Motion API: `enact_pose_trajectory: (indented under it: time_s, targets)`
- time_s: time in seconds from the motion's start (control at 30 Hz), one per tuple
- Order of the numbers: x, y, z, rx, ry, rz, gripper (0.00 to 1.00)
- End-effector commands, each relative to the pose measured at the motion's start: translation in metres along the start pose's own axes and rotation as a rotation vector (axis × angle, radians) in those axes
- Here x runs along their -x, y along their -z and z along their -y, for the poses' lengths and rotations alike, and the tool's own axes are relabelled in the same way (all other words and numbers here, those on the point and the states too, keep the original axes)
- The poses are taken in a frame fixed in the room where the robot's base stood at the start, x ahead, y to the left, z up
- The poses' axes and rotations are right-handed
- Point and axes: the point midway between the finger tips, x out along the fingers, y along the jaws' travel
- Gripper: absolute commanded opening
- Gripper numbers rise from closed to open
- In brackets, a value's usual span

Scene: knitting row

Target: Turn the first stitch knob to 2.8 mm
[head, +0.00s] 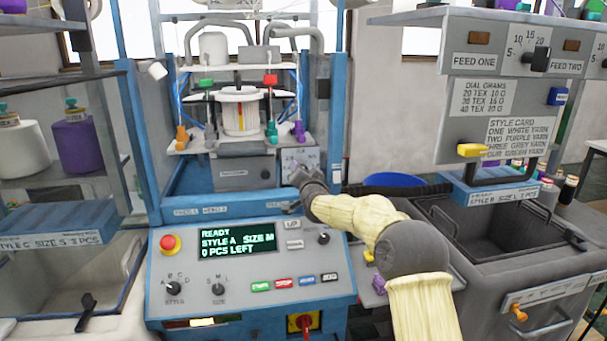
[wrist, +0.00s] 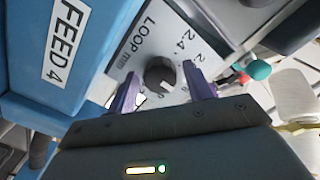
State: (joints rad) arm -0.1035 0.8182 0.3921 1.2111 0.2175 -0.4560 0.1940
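A dark round knob (wrist: 160,74) sits on a pale panel marked "LOOP mm" (wrist: 135,38) in the wrist view. The figure 2.4 and another partly hidden figure stand to its upper right. I cannot tell where the knob points. My gripper (wrist: 160,80) is open, with one purple finger on each side of the knob and gaps showing between. Whether the fingers reach down to the knob's depth is unclear. In the head view my gripper (head: 297,175) is at the small grey panel (head: 302,157) on the knitting machine, and it hides the knob there.
A blue box labelled FEED 4 (wrist: 65,45) is close on the left in the wrist view. A teal ball (wrist: 258,69) and a red part are at the right. In the head view, the console (head: 250,245) reads READY, STYLE A, SIZE M. A grey bin (head: 500,235) stands right.

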Motion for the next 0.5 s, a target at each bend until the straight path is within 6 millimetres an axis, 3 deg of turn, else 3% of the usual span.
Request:
enact_pose_trajectory:
  time_s: [0.5]
  targets:
    - [0.0091,0.0003,-0.0003,0.001,0.000,-0.001,0.55]
